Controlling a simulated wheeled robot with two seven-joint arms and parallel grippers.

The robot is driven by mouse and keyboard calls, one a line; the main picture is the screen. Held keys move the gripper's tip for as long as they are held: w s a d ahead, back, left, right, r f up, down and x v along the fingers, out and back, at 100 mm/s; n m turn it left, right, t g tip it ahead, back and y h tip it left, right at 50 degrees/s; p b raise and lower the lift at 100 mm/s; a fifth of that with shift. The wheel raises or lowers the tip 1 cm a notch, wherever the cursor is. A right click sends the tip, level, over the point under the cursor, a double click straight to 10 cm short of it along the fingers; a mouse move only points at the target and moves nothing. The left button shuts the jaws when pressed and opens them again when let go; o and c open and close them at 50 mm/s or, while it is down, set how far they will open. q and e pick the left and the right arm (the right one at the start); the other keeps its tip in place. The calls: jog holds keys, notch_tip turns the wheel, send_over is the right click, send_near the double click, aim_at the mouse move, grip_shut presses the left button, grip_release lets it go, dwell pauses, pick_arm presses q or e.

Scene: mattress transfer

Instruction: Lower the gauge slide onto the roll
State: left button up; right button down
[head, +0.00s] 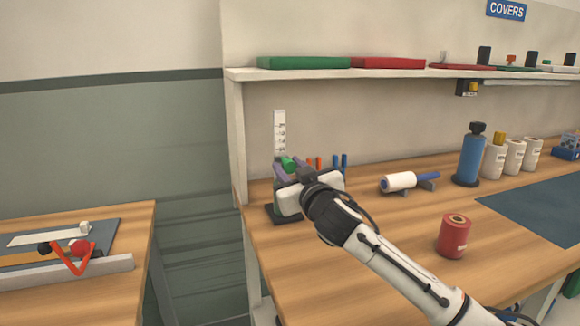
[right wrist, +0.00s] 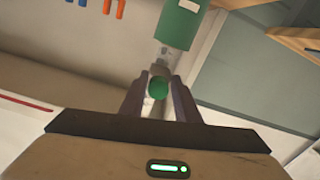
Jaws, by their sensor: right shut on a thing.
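The gauge stands at the left end of the bench, with its white scale (head: 279,132) upright above a dark base (head: 284,213). My right gripper (head: 285,171) is at the gauge, below the scale's top. In the right wrist view its fingers are shut on a round green knob (right wrist: 158,88), which I take for the gauge slide's. A green roll (right wrist: 181,24) with a pale label shows beyond the knob. A greyish piece lies between them; I cannot tell whether it touches the roll. In the head view my gripper hides the roll. My left gripper is not in view.
A white roll (head: 398,181) lies on a small stand, and a red roll (head: 454,237) stands at the front. A blue bottle (head: 470,155) and white rolls stand further right. A shelf (head: 420,73) runs above. The bench between gauge and red roll is mostly clear.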

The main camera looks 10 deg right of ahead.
jog(key=c, duration=1.5)
grip_release()
jog(key=shift+d, duration=0.1)
jog(key=shift+s, duration=0.1)
jog(key=s, duration=0.6)
jog(key=s+d, duration=0.1)
jog(key=s, duration=0.3)
jog(key=shift+d, duration=0.1)
